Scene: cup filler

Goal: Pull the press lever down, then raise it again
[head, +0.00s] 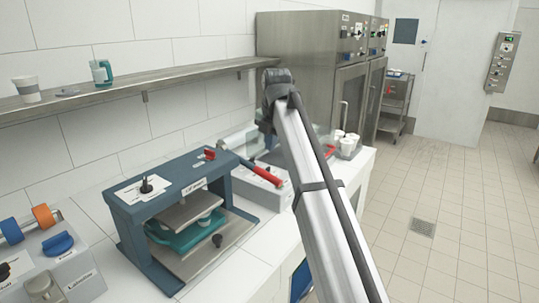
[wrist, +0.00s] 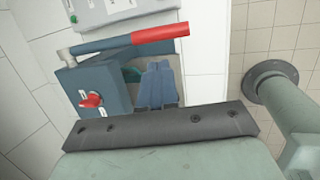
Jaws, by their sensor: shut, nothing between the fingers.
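The press (head: 185,205) is a dark blue frame on the white counter, with a grey plate and a teal tray inside. Its lever (head: 262,174) has a red grip and sticks out to the right, sloping slightly down in the head view. In the wrist view the lever (wrist: 160,33) runs across the top, its grey rod joined to the press's dark body (wrist: 90,80) at left. My gripper (wrist: 157,66) shows there as two blue fingers side by side, shut and empty, just below the red grip in the picture. Whether they touch it is unclear. My arm hides the gripper in the head view.
A red knob (wrist: 92,100) sits on the press near the lever. A grey labelled box (head: 262,188) stands behind the lever. White cups (head: 347,142) stand at the counter's far end.

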